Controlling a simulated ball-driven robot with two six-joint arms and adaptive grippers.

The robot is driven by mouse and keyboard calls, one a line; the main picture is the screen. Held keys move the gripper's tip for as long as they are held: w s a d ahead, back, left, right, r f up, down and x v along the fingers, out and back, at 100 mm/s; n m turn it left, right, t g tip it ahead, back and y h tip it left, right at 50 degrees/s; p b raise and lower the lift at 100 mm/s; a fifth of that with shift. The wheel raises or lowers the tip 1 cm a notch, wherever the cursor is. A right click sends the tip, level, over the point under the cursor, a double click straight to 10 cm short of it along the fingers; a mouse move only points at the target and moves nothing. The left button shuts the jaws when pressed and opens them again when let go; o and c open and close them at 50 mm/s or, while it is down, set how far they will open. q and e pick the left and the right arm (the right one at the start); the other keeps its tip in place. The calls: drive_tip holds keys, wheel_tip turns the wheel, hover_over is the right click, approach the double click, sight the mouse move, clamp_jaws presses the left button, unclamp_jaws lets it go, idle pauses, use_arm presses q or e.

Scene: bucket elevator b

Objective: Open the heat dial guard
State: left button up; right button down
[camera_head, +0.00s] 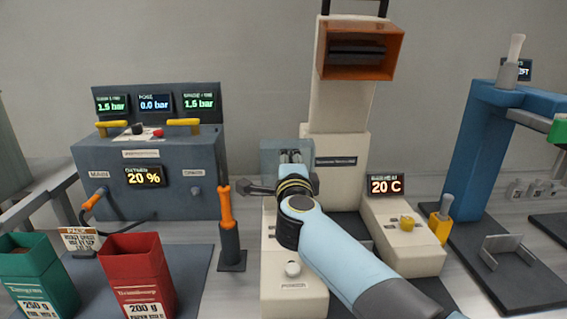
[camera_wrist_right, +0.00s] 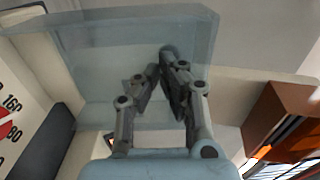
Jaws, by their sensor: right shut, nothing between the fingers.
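The heat dial guard looks like the see-through grey-blue cover (camera_head: 270,150) at the left of the cream machine's column; it also fills the upper middle of the right wrist view (camera_wrist_right: 100,60). My right gripper (camera_head: 291,157) is at this cover, with its fingers shut and empty. In the right wrist view the fingertips (camera_wrist_right: 160,65) lie against or just in front of the clear panels; I cannot tell if they touch. A white dial face with numbers and a red mark (camera_wrist_right: 8,125) shows at the left of that view. My left gripper is out of view.
The cream machine (camera_head: 340,150) has an orange hopper (camera_head: 390,50) on top. A 20 C display (camera_head: 386,186) and yellow knob (camera_head: 407,223) are at right. An orange-handled lever (camera_head: 226,208) stands left of my right arm. Red (camera_head: 140,280) and green (camera_head: 38,285) containers are front left.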

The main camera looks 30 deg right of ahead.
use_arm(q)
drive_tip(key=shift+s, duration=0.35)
use_arm(e)
drive_tip(key=shift+r, duration=0.1)
drive_tip(key=shift+w+d+r+p, duration=0.2)
drive_tip(key=shift+w+d+p, duration=0.15)
drive_tip(key=shift+w+p, duration=0.15)
drive_tip(key=shift+w+d+r+p, duration=0.15)
drive_tip(key=shift+w+d+p, duration=0.2)
drive_tip(key=shift+w, duration=0.15)
drive_tip(key=shift+w+d+f, duration=0.1)
drive_tip(key=shift+w+f, duration=0.1)
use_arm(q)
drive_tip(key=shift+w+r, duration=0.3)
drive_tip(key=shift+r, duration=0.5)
use_arm(e)
drive_tip(key=shift+s, duration=0.1)
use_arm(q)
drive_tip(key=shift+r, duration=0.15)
